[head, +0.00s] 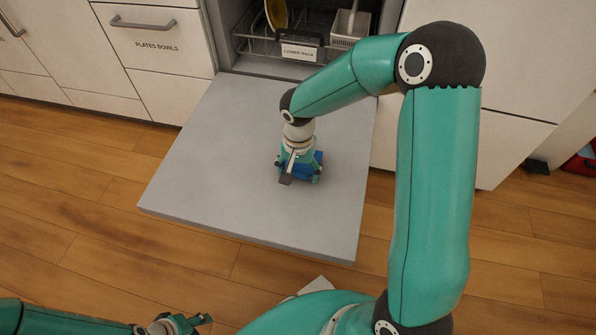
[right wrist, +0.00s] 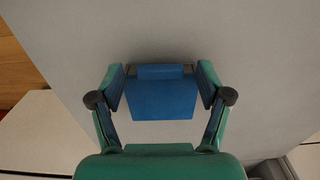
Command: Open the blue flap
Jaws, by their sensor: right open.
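The blue flap (right wrist: 160,100) is on the inner face of the lowered grey door (head: 190,165). In the right wrist view it lies between the two fingers of my right gripper (right wrist: 160,97), with a narrower blue strip (right wrist: 160,72) along its far edge. My right gripper is open, with a finger on each side of the flap. I cannot tell whether the fingers touch it or whether it is lifted. In the head view my right gripper (head: 299,176) mostly covers the flap. My left gripper (head: 190,322) is low at the left, over the floor, away from the door.
The open appliance behind the door holds a lower rack (head: 301,52) with a yellowish plate (head: 276,14) and a white basket (head: 349,28). White cabinets (head: 165,50) stand on both sides. The door around the flap is bare. Wooden floor (head: 90,205) is clear at left.

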